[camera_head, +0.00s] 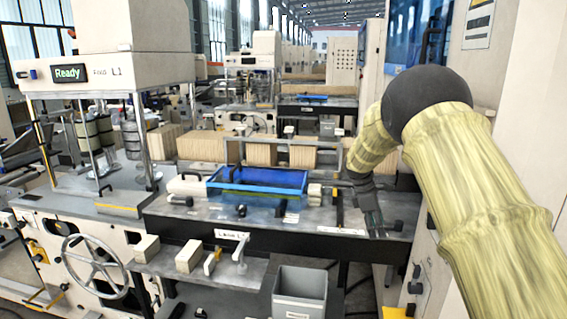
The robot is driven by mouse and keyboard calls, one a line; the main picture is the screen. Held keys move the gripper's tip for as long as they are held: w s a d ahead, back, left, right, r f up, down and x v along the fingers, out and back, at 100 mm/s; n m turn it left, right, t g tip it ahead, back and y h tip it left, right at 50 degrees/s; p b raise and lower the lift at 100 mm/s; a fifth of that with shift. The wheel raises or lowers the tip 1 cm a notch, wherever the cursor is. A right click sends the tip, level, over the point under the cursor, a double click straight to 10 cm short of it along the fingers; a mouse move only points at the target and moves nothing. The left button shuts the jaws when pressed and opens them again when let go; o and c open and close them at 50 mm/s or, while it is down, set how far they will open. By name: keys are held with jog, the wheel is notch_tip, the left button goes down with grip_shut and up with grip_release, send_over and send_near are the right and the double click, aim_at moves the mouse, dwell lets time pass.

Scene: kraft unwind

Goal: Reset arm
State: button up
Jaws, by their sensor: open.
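My arm, in a yellowish cover with a dark round joint, comes in from the right of the head view and bends down to the left. My gripper (374,222) hangs at its end, fingers pointing down, over the right part of the dark machine table (330,228). The fingers are apart and nothing shows between them. Whether the fingertips touch the table cannot be told. A blue open tray (258,181) sits on the table to the left of my gripper, apart from it.
A "Ready" screen (69,73) is on the machine at left. Brown stacks (255,152) stand behind the tray. A handwheel (93,265), small blocks on a front shelf (205,268) and a grey bin (300,292) are in front. A light cabinet (505,130) stands close at right.

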jog(key=s+a+f+m+y, duration=0.15)
jog(key=s+f, duration=0.35)
jog(key=f, duration=0.6)
jog(key=s+f+m+y, duration=0.15)
jog(key=s+f, duration=0.35)
jog(key=f, duration=0.5)
jog(key=s+a+f+m, duration=0.2)
jog(key=s+f+m, duration=0.1)
jog(key=s+f, duration=1.1)
jog(key=s+a+f+m, duration=0.1)
jog(key=s+m, duration=0.2)
jog(key=s, duration=0.9)
jog(key=s+a+f+m+y, duration=0.1)
jog(key=s+f+m, duration=0.15)
jog(key=s, duration=0.95)
jog(key=s+a+f+m, duration=0.15)
jog(key=s+m, duration=0.25)
jog(key=s, duration=0.8)
notch_tip(320, 180, down, 6)
jog(key=b, duration=0.7)
jog(key=shift+f+t+b, duration=0.25)
jog(key=shift+t+b, duration=0.05)
jog(key=shift+t, duration=0.1)
